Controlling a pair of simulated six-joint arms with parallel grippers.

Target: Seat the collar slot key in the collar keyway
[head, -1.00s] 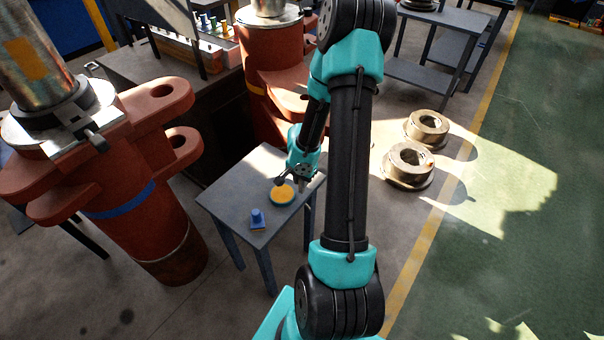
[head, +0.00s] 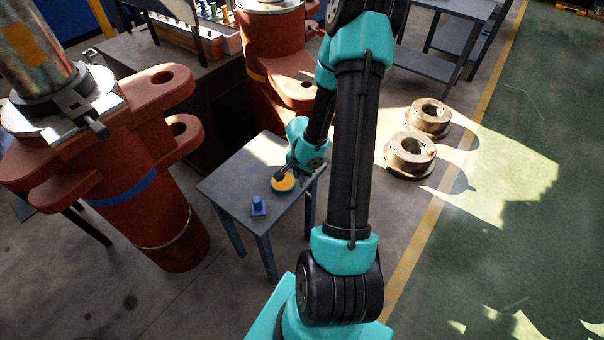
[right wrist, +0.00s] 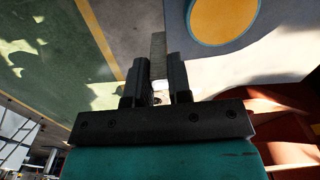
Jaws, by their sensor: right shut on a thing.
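My right gripper (right wrist: 159,75) is shut on a narrow grey bar (right wrist: 158,45), which I take to be the collar slot key; it sticks out straight beyond the fingertips. In the head view my right gripper (head: 297,175) is low over the far right part of the small table, beside a round yellow disc with a blue rim (head: 284,184); the key cannot be made out clearly there. A metal collar (head: 62,112) sits on the left red cylinder, with a dark block at its front edge. I cannot make out the keyway for sure. My left gripper is not in view.
The small grey table (head: 235,180) also holds a blue piece (head: 258,206). A second red cylinder (head: 272,60) stands behind it. Two metal rings (head: 410,155) lie on the floor to the right. My right arm crosses the middle of the head view.

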